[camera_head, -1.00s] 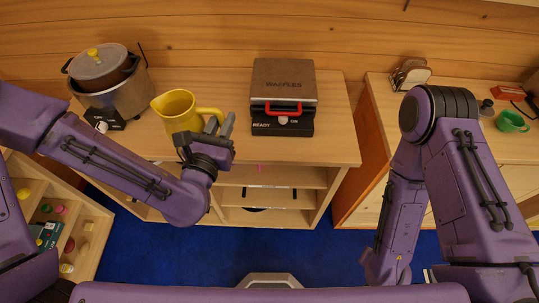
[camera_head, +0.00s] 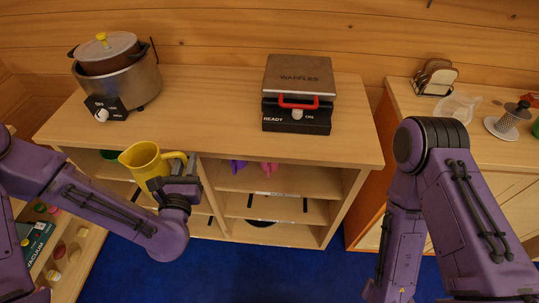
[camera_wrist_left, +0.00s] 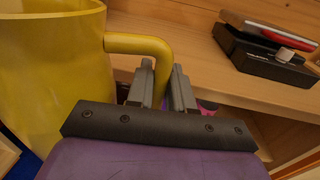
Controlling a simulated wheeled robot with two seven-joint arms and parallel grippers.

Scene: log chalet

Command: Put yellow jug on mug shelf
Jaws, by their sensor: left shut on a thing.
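The yellow jug (camera_head: 143,163) is upright in the head view, in front of the cabinet's front edge at the left. My left gripper (camera_head: 180,169) is shut on its handle; in the left wrist view the jug (camera_wrist_left: 45,75) fills the left side and the handle passes between the fingers (camera_wrist_left: 161,88). The jug is off the countertop. The cabinet below has open shelves (camera_head: 270,180) with purple and pink items on the upper one. I cannot tell which shelf is the mug shelf. My right gripper is not in view.
A waffle maker (camera_head: 297,92) and a steel cooker with a lidded pot (camera_head: 122,80) stand on the countertop (camera_head: 215,115), with clear wood between them. A side rack stands low left.

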